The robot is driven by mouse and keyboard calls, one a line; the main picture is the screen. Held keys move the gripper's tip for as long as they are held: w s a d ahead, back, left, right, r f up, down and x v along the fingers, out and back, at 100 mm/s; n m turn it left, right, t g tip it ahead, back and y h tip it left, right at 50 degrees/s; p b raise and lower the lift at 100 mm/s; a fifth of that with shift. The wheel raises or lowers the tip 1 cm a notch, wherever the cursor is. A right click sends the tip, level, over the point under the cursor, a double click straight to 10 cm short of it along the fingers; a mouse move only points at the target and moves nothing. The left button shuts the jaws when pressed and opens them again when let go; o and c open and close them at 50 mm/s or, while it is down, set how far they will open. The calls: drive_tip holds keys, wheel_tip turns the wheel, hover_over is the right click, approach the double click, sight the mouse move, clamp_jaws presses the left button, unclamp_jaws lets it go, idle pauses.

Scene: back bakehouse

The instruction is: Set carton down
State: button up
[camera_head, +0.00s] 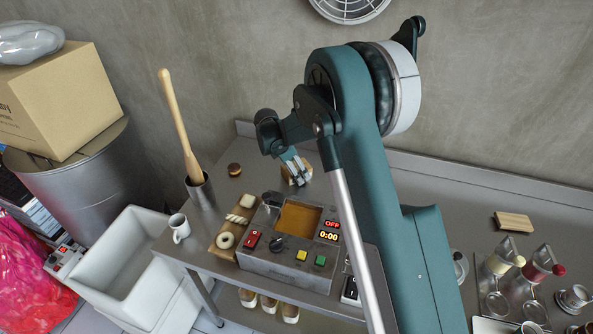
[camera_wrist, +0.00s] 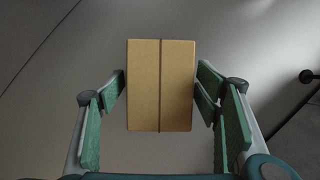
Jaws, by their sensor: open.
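The carton (camera_wrist: 145,85) shows in the wrist view as a tan box with a dark seam down its middle. It is on the grey steel surface. My gripper (camera_wrist: 160,90) is open, with one green-padded finger pair on each side of the carton. Small gaps seem to show at its sides; I cannot tell whether the tips touch it. In the head view my gripper (camera_head: 296,180) points down at the back of the counter, and the carton there (camera_head: 305,170) is mostly hidden behind the fingers.
A fryer-like machine (camera_head: 262,262) with a display stands in front of the gripper. The counter (camera_head: 255,182) behind the machine has bare room.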

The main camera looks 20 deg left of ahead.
drive_tip(key=shift+r, duration=0.2)
drive_tip(key=v, duration=1.2)
idle(0.5)
drive_tip(key=shift+d, duration=0.1)
drive_tip(key=s+d+r+m+y, duration=0.1)
drive_tip(key=s+d+r+m, duration=0.25)
drive_tip(key=d+r, duration=0.55)
drive_tip(key=s+d+r+m, duration=0.3)
drive_tip(key=d+r+m, duration=0.1)
drive_tip(key=d, duration=0.8)
drive_tip(key=s+d+r+m+y, duration=0.1)
drive_tip(key=s+d+r+m, duration=0.3)
drive_tip(key=d+r, duration=0.5)
drive_tip(key=s+d+m+t+y, duration=0.15)
drive_tip(key=s+d+m, duration=0.55)
drive_tip(key=s+d, duration=0.7)
drive_tip(key=s+d+f+m+t, duration=0.1)
drive_tip(key=s+d+f+m, duration=0.1)
drive_tip(key=s+d+m, duration=0.2)
drive_tip(key=s+d+f+m+t, duration=0.1)
drive_tip(key=s+d+m, duration=0.3)
drive_tip(key=s, duration=0.6)
drive_tip(key=shift+s+d+f, duration=0.2)
drive_tip(key=shift+d+f, duration=0.65)
drive_tip(key=shift+d, duration=0.2)
